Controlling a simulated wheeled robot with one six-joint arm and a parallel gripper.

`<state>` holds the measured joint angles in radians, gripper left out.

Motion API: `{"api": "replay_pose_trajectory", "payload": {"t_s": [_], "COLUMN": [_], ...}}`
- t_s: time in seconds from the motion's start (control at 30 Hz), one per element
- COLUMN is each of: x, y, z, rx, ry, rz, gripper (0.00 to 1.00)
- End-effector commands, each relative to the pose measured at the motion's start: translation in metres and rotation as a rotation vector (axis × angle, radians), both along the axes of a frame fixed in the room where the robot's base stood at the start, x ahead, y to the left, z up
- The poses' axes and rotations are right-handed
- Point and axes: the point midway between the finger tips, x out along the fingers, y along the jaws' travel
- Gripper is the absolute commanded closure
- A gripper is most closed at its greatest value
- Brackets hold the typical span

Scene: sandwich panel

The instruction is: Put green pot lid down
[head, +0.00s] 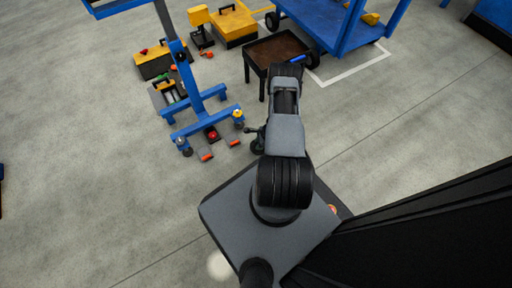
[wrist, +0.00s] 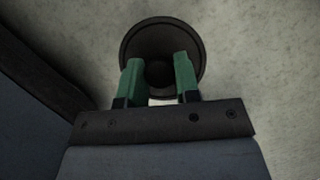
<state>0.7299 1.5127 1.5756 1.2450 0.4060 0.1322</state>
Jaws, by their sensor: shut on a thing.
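The pot lid (wrist: 160,33) is a round disc with a raised rim and a central knob. It looks dark grey rather than green in the wrist view. My gripper (wrist: 158,70) has two green fingers, and they are shut on the knob at the lid's middle. The lid is held beyond the fingertips, with pale grey floor behind it. In the head view, a small dark shape beside my arm may be the gripper and lid, but it is too small to tell.
A blue-framed stand (head: 190,88) is left of my arm. A brown tray table (head: 268,62) stands ahead, near a blue cart (head: 340,30). Yellow cases (head: 234,24) and a toolbox (head: 153,64) sit on the floor.

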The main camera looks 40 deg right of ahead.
Motion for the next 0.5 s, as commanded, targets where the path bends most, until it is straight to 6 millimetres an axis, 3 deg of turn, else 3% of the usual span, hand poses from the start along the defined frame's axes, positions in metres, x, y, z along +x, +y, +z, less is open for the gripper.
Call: {"api": "replay_pose_trajectory", "payload": {"t_s": [0.23,0.5], "x": [0.001,0.001], "y": [0.005,0.004], "z": [-0.041,-0.041], "rx": [0.000,0.000], "ry": [0.001,-0.001], "rz": [-0.004,-0.006], "gripper": [0.92,0.92]}}
